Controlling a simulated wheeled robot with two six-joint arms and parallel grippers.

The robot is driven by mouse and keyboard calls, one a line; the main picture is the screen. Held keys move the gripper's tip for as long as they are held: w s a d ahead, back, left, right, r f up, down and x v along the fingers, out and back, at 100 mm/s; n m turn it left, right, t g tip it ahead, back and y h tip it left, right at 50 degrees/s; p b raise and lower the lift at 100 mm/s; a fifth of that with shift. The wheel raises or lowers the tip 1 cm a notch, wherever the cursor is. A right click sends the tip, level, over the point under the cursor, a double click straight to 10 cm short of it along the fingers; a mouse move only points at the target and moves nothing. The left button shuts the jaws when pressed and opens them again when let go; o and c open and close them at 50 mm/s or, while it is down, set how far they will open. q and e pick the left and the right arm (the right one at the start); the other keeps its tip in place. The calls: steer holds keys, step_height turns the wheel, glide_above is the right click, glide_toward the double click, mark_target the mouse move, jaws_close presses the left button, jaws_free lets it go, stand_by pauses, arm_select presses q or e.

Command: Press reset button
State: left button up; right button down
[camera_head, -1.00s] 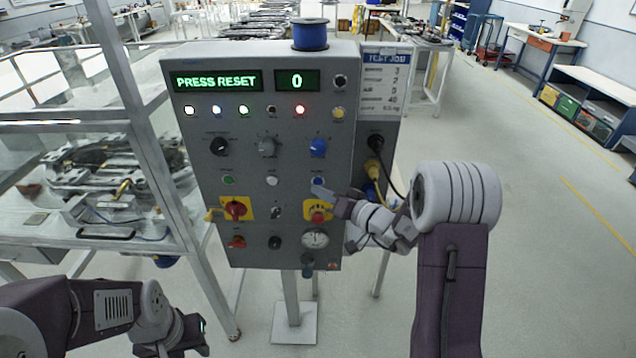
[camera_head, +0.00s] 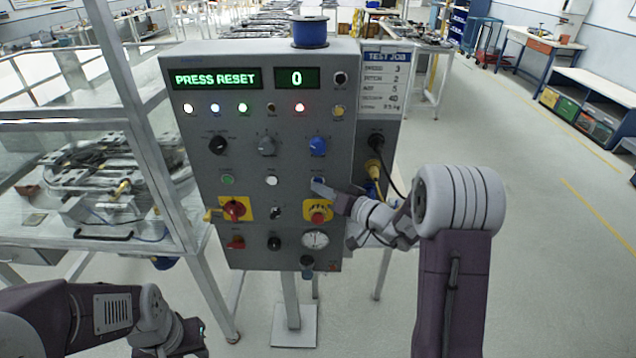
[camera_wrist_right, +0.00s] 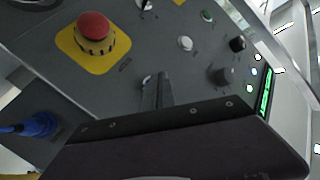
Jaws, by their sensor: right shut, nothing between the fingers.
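The grey control panel (camera_head: 200,130) stands in front of me, and its display (camera_head: 217,78) reads PRESS RESET. A small blue button (camera_head: 319,179) sits at the right end of a row with a white button (camera_head: 271,181) and a green button (camera_head: 228,179). My right gripper (camera_head: 318,187) is shut and empty, its tip at the blue button and covering part of it. I cannot tell if they touch.
Just below the right gripper is a red emergency button on a yellow plate (camera_head: 317,211), also in the wrist view (camera_wrist_right: 93,32). A blue knob (camera_head: 317,146) sits above. A yellow plug and cable (camera_head: 375,170) hang at the panel's right side. Metal shelving (camera_head: 105,215) stands left.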

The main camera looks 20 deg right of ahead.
steer(key=shift+w+d+b, duration=0.1)
steer(key=shift+w+b, duration=0.3)
stand_by(0.3)
steer(key=shift+s, duration=0.1)
steer(key=shift+s+a+b, duration=0.25)
steer(key=shift+s+b, duration=0.5)
steer(key=shift+b, duration=0.2)
steer(key=s+b, duration=0.1)
steer(key=s, duration=0.1)
steer(key=s+a+b, duration=0.1)
steer(key=s+b, duration=0.1)
steer(key=shift+s+a+b, duration=0.15)
steer(key=shift+s+b, duration=0.15)
steer(key=shift+s, duration=0.1)
